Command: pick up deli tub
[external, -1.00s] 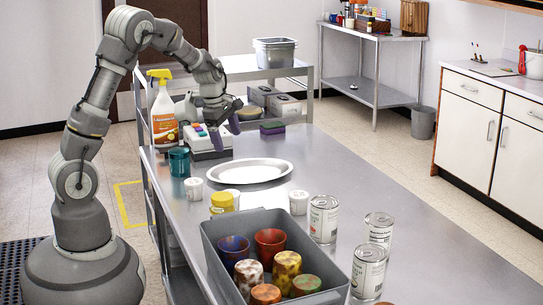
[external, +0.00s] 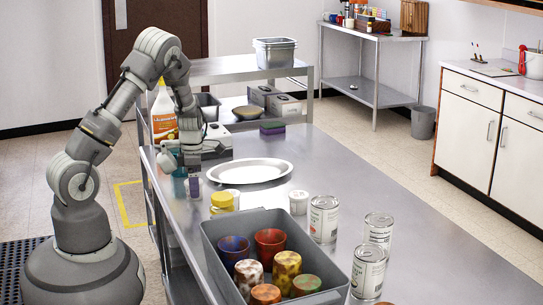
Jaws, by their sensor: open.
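Small white tubs that fit the deli tub stand on the steel table. One (external: 299,202) is right of centre, near the grey bin. Another white tub (external: 234,193) shows partly behind a yellow-lidded jar. A third, at the table's left edge, is mostly hidden behind my gripper (external: 193,186). My gripper points down there with its purple fingertips open, low over or around that tub. I cannot tell whether the fingers touch it.
A teal cup (external: 178,165) is partly hidden behind my gripper. The yellow-lidded jar (external: 222,203), a white oval plate (external: 249,171), a grey bin (external: 212,238) of cups and several cans (external: 323,219) share the table.

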